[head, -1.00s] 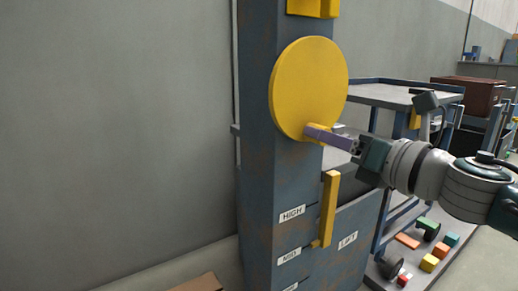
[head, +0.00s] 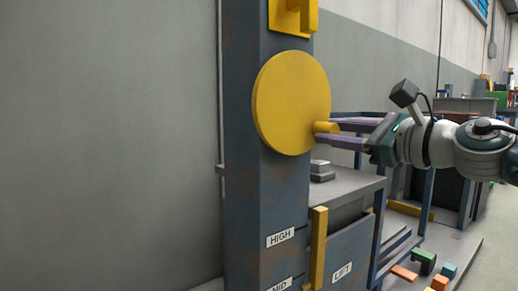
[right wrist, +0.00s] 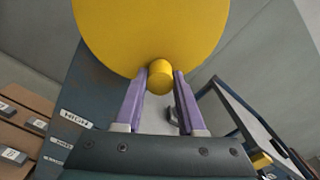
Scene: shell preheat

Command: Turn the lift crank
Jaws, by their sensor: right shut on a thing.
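The lift crank is a round yellow disc (head: 291,103) on a blue-grey column, with a short yellow handle (head: 326,127) sticking out at its lower right. My right gripper (head: 328,131) comes in from the right with its two purple fingers above and below the handle, shut on it. In the right wrist view the handle's round end (right wrist: 160,76) sits between the fingertips, in front of the disc (right wrist: 150,30). My left gripper is in neither view.
Below the crank are HIGH (head: 280,238) and LIFT (head: 342,272) labels and an upright yellow bar (head: 318,248). A grey-topped table (head: 345,183) stands behind the column at right. Coloured blocks lie low at right. A bare wall fills the left.

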